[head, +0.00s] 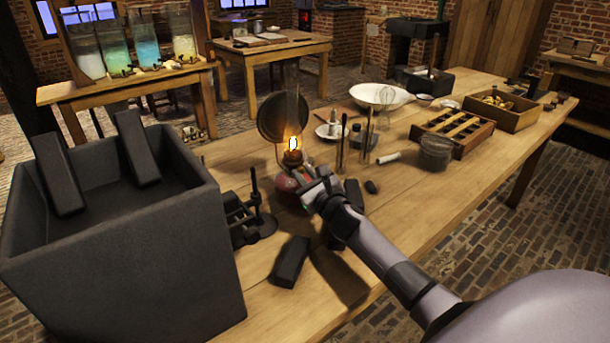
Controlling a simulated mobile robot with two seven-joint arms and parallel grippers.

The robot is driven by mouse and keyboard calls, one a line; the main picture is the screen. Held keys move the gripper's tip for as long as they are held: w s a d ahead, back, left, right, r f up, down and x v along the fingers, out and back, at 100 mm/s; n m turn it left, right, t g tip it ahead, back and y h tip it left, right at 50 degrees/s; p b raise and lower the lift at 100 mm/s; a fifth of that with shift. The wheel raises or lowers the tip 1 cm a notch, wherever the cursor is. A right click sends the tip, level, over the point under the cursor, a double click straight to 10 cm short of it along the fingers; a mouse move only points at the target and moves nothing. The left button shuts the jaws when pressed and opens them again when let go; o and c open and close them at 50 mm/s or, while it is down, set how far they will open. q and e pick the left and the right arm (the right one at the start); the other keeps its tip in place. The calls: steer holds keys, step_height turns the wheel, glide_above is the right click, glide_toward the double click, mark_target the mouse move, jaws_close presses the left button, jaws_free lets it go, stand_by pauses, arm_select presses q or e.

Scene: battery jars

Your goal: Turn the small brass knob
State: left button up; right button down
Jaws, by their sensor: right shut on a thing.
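A lit oil lamp with a glass chimney (292,110) and a glowing flame stands on the wooden table (225,158), with a dark round reflector (272,118) behind it. Its brass burner (292,158) sits above a reddish body (287,182). My right gripper (308,186) reaches in from the lower right and is shut at the lamp, just below and right of the burner. The small brass knob is hidden at the fingertips, so its turn cannot be seen. My left gripper is not in view.
A large dark open box (125,262) holding upright black slabs stands at the left. A black block (290,262) and a small dark stand (250,218) lie nearby. Thin upright rods (341,143) stand right of the lamp. A wooden rack (452,132) is farther right.

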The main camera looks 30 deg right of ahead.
steer(key=shift+n, duration=0.3)
steer(key=n+p, duration=0.2)
steer(key=n, duration=0.1)
steer(key=shift+n, duration=0.3)
steer(key=n+p, duration=0.1)
steer(key=n, duration=0.4)
steer(key=shift+a+f, duration=0.1)
steer(key=n+p, duration=0.1)
steer(key=n, duration=0.4)
steer(key=shift+n, duration=0.4)
steer(key=n+p, duration=0.1)
steer(key=n, duration=0.4)
steer(key=shift+f+n, duration=0.1)
steer(key=shift+n, duration=0.6)
steer(key=c, duration=1)
jaws_free()
